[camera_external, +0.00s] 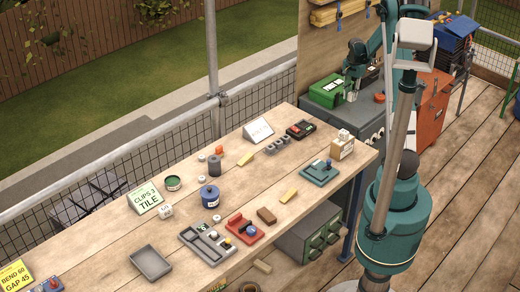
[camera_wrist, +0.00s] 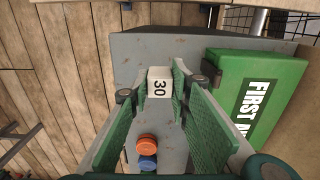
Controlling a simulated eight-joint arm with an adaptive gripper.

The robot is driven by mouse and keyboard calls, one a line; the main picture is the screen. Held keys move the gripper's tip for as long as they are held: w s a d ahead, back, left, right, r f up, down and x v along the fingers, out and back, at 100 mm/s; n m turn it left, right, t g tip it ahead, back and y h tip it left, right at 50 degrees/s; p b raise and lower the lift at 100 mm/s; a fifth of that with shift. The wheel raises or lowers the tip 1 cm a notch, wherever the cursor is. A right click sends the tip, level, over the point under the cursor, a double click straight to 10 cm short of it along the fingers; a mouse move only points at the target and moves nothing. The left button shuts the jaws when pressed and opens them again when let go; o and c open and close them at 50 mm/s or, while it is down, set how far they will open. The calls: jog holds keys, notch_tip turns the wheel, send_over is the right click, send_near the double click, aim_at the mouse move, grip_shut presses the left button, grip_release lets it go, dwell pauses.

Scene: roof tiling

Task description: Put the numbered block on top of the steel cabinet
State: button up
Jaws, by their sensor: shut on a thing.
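The numbered block (camera_wrist: 159,82) is a white cube marked 30, between my gripper's fingertips (camera_wrist: 161,88) in the wrist view. My gripper is shut on it. In the outside view the block (camera_external: 352,96) shows small and white below my gripper (camera_external: 354,84). The steel cabinet (camera_external: 318,97) is grey and stands past the far right end of the workbench; its top (camera_wrist: 140,50) lies under the block in the wrist view. I cannot tell whether the block touches the top or hangs just above it.
A green first aid box (camera_wrist: 262,85) lies on the cabinet top right of the block. An orange disc (camera_wrist: 146,141) and a blue disc (camera_wrist: 147,162) are also there. A workbench (camera_external: 110,245) holds another white cube (camera_external: 165,210), trays and tins.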

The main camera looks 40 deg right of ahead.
jog(key=shift+s+d, duration=0.35)
jog(key=shift+d, duration=0.5)
jog(key=shift+s+d, duration=0.3)
jog(key=shift+d, duration=0.55)
jog(key=shift+f, duration=3.1)
jog(key=shift+f, duration=0.1)
jog(key=shift+f, duration=1.8)
jog(key=shift+f, duration=0.15)
jog(key=o, duration=0.9)
jog(key=shift+r, duration=0.2)
